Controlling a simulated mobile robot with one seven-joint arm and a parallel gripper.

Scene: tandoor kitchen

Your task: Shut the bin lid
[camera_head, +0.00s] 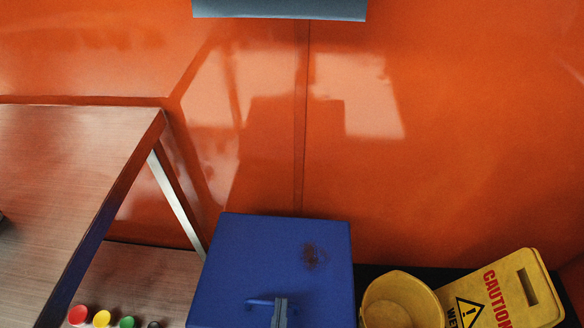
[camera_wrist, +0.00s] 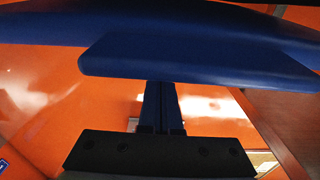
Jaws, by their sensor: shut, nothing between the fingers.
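The blue bin lid (camera_head: 275,250) is at the bottom middle of the head view, its flat top towards the camera, with a dark brown smudge on it. A blue handle (camera_head: 258,302) sits near its lower edge. I cannot tell whether the lid lies fully flat; the bin body below is hidden. My gripper (camera_head: 281,302) is shut and empty, with its tips at the handle. In the wrist view, my shut fingers (camera_wrist: 161,86) reach up to a blue projecting piece (camera_wrist: 200,55), probably the handle, which covers their tips. Contact cannot be told.
A yellow bucket (camera_head: 400,300) and a yellow caution sign (camera_head: 510,290) stand right of the bin. A wood-topped table (camera_head: 75,150) with a metal leg is at left. Small coloured caps (camera_head: 102,318) sit on its lower shelf. An orange wall (camera_head: 450,150) stands behind.

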